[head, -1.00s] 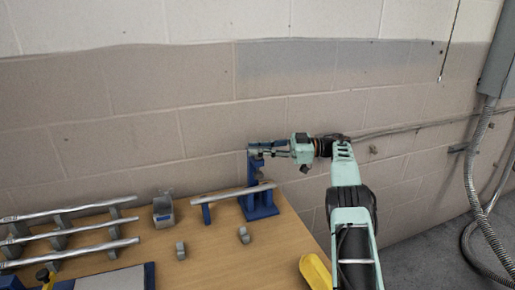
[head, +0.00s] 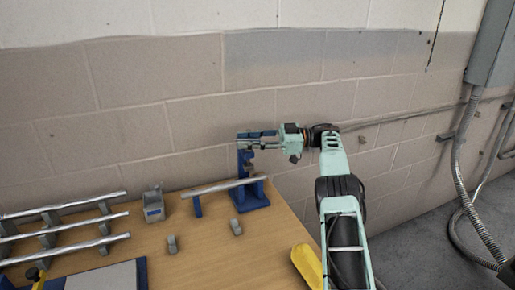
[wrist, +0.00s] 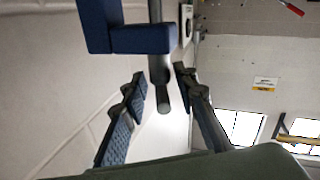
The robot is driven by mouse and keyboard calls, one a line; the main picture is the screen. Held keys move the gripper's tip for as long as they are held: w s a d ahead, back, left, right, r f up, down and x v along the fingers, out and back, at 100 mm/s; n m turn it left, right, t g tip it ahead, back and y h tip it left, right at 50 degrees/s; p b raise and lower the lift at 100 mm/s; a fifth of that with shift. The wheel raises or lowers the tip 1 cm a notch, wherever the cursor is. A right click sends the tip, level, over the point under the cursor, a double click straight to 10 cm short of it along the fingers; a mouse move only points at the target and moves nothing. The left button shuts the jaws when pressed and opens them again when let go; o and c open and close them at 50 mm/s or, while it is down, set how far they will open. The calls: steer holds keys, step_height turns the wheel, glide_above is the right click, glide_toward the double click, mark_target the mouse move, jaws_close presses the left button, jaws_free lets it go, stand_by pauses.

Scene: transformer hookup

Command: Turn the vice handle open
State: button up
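The blue vice (head: 246,196) stands upright on the far right part of the wooden table, with a metal pipe (head: 224,187) lying across its lower part. My gripper (head: 246,140) is at the top of the vice, reaching in from the right. In the wrist view, the vice's blue top (wrist: 128,38) shows at upper left. A grey rod, the vice handle (wrist: 160,72), runs down from the top between the two fingers of my gripper (wrist: 160,84). The fingers are apart, with a gap visible on each side of the handle. In the head view the handle is mostly hidden.
Several metal pipes (head: 65,238) lie on a rack at the left. A grey container (head: 153,206) and small grey blocks (head: 172,244) stand on the table (head: 205,265). A yellow object (head: 306,266) is by the right edge. The block wall is close behind the vice.

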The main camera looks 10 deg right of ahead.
steer(key=shift+f+m+t+h+b, duration=0.1)
steer(key=shift+m+t+h+b, duration=0.25)
steer(key=shift+m+t+b, duration=0.85)
steer(key=shift+f+m+t+h+b, duration=0.1)
steer(key=shift+m+t+h+b, duration=0.35)
steer(key=shift+t+b, duration=1.35)
